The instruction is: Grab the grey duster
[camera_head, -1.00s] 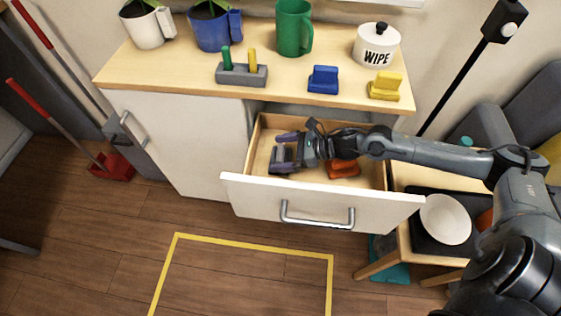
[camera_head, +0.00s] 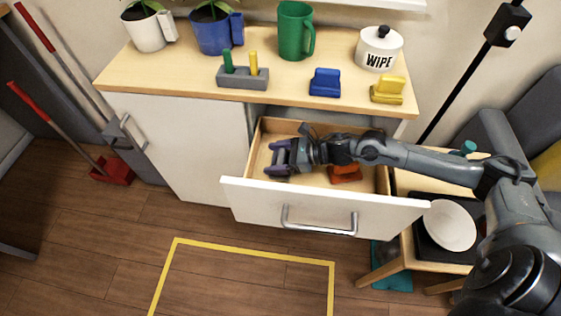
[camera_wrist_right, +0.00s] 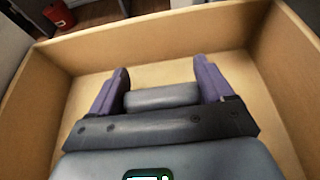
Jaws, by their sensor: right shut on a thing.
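My right gripper (camera_head: 274,158) reaches into the open drawer (camera_head: 325,205) of the white cabinet, at its left part. In the right wrist view its two purple fingers stand on either side of a grey block, the grey duster (camera_wrist_right: 161,97), and are shut on it. The duster lies between the fingers, above the drawer's wooden floor. In the head view the duster is mostly hidden by the gripper. My left gripper is not in view.
An orange-red duster (camera_head: 345,173) lies in the drawer beside my right arm. On the countertop are a blue duster (camera_head: 325,83), a yellow duster (camera_head: 388,90), a green mug (camera_head: 295,31) and a WIPE jar (camera_head: 379,49). Drawer walls enclose the gripper closely.

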